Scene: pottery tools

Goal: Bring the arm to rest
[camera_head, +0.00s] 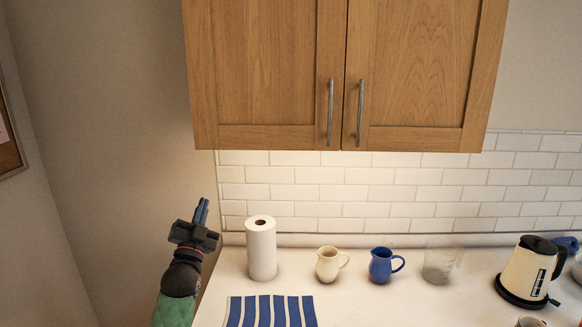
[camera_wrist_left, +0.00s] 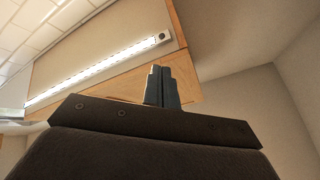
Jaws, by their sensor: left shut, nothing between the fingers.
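My left gripper (camera_head: 202,208) is raised at the lower left in the head view, pointing up beside the left end of the counter. Its fingers are together with nothing between them. In the left wrist view the shut fingers (camera_wrist_left: 160,84) point up toward the underside of the wooden cabinet (camera_wrist_left: 110,62). The gripper is apart from the paper towel roll (camera_head: 262,250) to its right. My right gripper is in neither view.
The white counter (camera_head: 340,300) holds a cream jug (camera_head: 328,265), a blue jug (camera_head: 381,266), a clear beaker (camera_head: 438,266), a kettle (camera_head: 528,270) and a blue-striped cloth (camera_head: 271,312). The cabinet (camera_head: 270,70) hangs above. Bare wall (camera_head: 110,150) lies left of my gripper.

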